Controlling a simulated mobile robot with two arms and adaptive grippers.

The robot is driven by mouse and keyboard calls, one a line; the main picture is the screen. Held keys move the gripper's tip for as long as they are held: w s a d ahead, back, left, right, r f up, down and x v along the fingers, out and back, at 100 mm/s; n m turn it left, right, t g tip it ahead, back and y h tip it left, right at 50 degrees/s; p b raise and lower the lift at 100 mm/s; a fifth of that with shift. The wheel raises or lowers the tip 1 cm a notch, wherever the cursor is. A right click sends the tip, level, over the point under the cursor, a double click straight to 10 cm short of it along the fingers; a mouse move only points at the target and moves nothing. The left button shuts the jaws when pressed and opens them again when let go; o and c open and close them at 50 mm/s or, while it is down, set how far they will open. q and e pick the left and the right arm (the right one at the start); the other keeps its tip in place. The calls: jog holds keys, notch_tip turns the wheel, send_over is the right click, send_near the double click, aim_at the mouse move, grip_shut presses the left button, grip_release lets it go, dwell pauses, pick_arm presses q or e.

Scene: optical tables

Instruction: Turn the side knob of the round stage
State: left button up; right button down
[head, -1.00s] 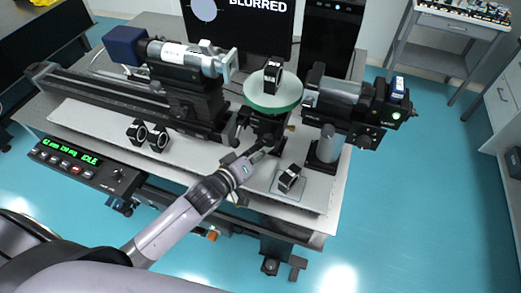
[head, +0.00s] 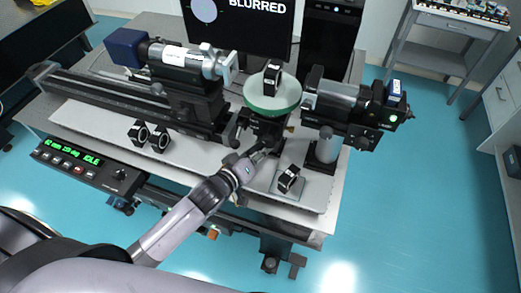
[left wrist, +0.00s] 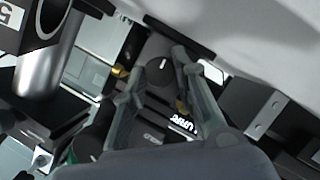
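The round stage (head: 272,95) has a pale green disc top with a small black block on it, and stands mid-bench in the head view. My left gripper (head: 262,152) reaches in from the front, just below the disc. In the left wrist view a black knob (left wrist: 160,70) with a white mark shows between the two grey fingers. The left gripper (left wrist: 158,78) is open there, with one finger on either side of the knob. I cannot tell whether either finger touches it. In the head view the knob is hidden by the gripper. My right gripper is in neither view.
A lens barrel unit (head: 185,58) stands left of the stage and a camera-like unit (head: 350,103) right of it. A small black mount (head: 288,179) sits close right of my gripper. Two black rings (head: 148,134) stand at left. A monitor (head: 245,22) reads BLURRED.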

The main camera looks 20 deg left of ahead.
pick_arm(q)
jog(key=o, duration=0.5)
jog(key=shift+c, duration=0.2)
jog(key=v, duration=1.2)
